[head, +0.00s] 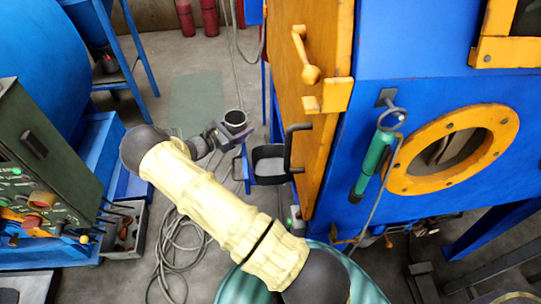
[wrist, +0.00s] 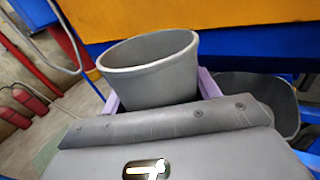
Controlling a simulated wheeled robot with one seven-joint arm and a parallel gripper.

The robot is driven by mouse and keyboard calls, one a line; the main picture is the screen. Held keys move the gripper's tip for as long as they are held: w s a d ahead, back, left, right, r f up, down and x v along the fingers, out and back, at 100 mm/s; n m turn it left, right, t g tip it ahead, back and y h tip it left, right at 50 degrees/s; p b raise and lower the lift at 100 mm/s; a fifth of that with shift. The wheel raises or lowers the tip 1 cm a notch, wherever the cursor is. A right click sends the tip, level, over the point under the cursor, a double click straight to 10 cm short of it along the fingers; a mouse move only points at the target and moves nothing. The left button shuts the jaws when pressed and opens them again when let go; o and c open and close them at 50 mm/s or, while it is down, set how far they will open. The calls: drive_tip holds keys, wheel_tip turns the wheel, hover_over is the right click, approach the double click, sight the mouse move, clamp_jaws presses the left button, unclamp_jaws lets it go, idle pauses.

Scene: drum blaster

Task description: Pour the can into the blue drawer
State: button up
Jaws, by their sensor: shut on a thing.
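A grey can (head: 235,117) with an open top is held in my gripper (head: 222,133). In the wrist view the can (wrist: 150,78) sits between the two pale purple fingers, roughly upright with its mouth up. Its contents cannot be made out. The blue drawer (head: 246,172) sticks out from the blue and yellow machine, with a grey hollow inside and a dark handle. My gripper and the can are just left of the drawer and a little behind it in the head view. In the wrist view the drawer's grey hollow (wrist: 255,92) shows to the right of the can, partly hidden by my wrist.
The machine's yellow side panel (head: 305,60) rises right of the drawer. A green bottle-shaped tool (head: 374,160) hangs on its blue front, near a round yellow window frame (head: 408,178). A control cabinet (head: 45,165) stands at left. Hoses (head: 182,250) lie on the floor.

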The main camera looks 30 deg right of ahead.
drive_tip(key=shift+s+d+r+m, duration=0.15)
drive_tip(key=shift+s+r+m, duration=0.15)
drive_tip(key=shift+m, duration=0.2)
drive_tip(key=shift+s+d+f+m+y+b, duration=0.25)
drive_tip(key=shift+d+f+m+y+b, duration=0.05)
drive_tip(key=shift+d+m+y, duration=0.1)
drive_tip(key=shift+s+f+m, duration=0.2)
drive_tip(key=shift+m, duration=0.1)
drive_tip(key=s+m+t+y+b, duration=0.1)
drive_tip(key=m+y+b, duration=0.1)
drive_tip(key=b, duration=0.7)
drive_tip(key=s+d+f+m+t+y+b, duration=0.1)
drive_tip(key=m+b, duration=0.3)
drive_tip(key=b, duration=0.4)
drive_tip(key=s+d+m+t+y+b, duration=0.1)
drive_tip(key=m+b, duration=0.3)
drive_tip(key=b, duration=0.5)
drive_tip(key=shift+s+d+f+t+y+b, duration=0.2)
drive_tip(key=shift+s+t+y+b, duration=0.15)
drive_tip(key=shift+t+y, duration=0.45)
